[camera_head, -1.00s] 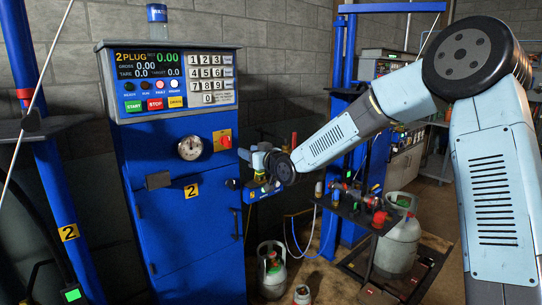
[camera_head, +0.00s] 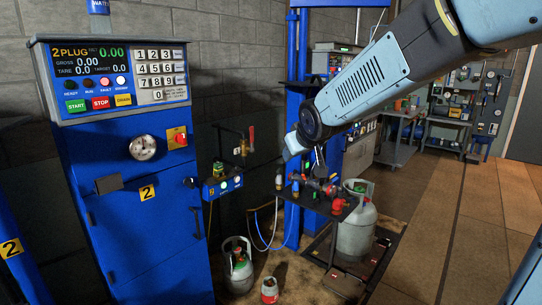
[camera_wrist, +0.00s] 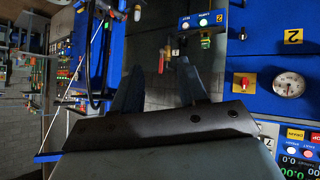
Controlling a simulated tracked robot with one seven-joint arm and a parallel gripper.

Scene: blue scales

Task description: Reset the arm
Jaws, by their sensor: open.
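My arm (camera_head: 365,82) reaches in from the upper right in the head view, and its forearm slopes down to the left. The wrist end (camera_head: 310,122) is in front of the blue lift column, above the black shelf with red fittings. My gripper shows in the wrist view (camera_wrist: 160,88) with its two dark fingers spread apart and nothing between them. In the head view the fingers are mostly hidden behind the wrist. The wrist view is rolled sideways, with the wall panel and red valve handle beyond the fingers.
The blue scale cabinet (camera_head: 135,210) stands at left. A small panel (camera_head: 222,187) and a red-handled valve (camera_head: 250,140) are on the wall. Open floor (camera_head: 445,240) lies at right.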

